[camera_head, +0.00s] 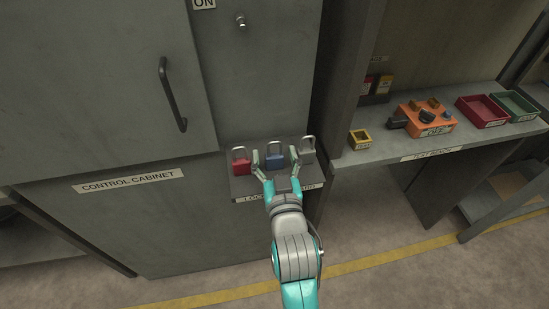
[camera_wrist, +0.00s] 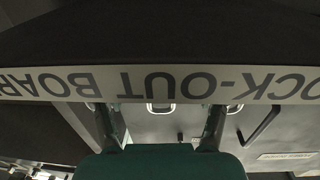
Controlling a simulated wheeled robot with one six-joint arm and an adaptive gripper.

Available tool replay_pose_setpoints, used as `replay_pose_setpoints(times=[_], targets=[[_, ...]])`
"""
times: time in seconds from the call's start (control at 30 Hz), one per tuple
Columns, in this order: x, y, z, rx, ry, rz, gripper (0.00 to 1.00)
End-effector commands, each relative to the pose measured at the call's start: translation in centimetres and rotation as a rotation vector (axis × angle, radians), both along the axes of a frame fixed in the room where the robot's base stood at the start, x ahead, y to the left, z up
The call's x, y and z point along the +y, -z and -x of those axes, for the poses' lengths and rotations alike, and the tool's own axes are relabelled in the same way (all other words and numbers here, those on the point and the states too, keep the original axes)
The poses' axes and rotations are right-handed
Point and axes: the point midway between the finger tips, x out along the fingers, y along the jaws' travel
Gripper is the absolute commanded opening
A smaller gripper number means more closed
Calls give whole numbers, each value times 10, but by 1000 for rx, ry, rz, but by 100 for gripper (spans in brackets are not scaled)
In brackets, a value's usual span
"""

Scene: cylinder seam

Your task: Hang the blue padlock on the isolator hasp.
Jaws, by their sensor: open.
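The blue padlock (camera_head: 274,163) stands on the lock-out board shelf (camera_head: 240,189), its shackle up, between a red and a grey padlock. My gripper (camera_head: 276,163) is open, with one finger on each side of the blue padlock in the head view. I cannot tell whether the fingers touch it. In the wrist view a shackle (camera_wrist: 160,108) shows between my gripper's fingers (camera_wrist: 160,122); the padlock body is hidden by the shelf's label strip (camera_wrist: 160,84). A small metal fitting (camera_head: 241,21) sits on the cabinet front near the ON label; I cannot tell if it is the hasp.
The red padlock (camera_head: 240,167) and the grey padlock (camera_head: 306,156) stand close beside my fingers. The control cabinet (camera_head: 130,225) with a door handle (camera_head: 172,95) is at left. A bench (camera_head: 400,152) at right carries an orange box (camera_head: 422,118) and several trays.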

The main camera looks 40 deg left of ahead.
Motion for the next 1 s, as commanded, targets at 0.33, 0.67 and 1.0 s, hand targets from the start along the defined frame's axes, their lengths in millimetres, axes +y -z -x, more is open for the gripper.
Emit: replay_pose_setpoints(times=[0.33,0.67,1.0], targets=[[3,0,-2,0,0,0,60],[2,0,-2,-1,0,-1,0],[3,-22,-3,-3,0,-4,0]])
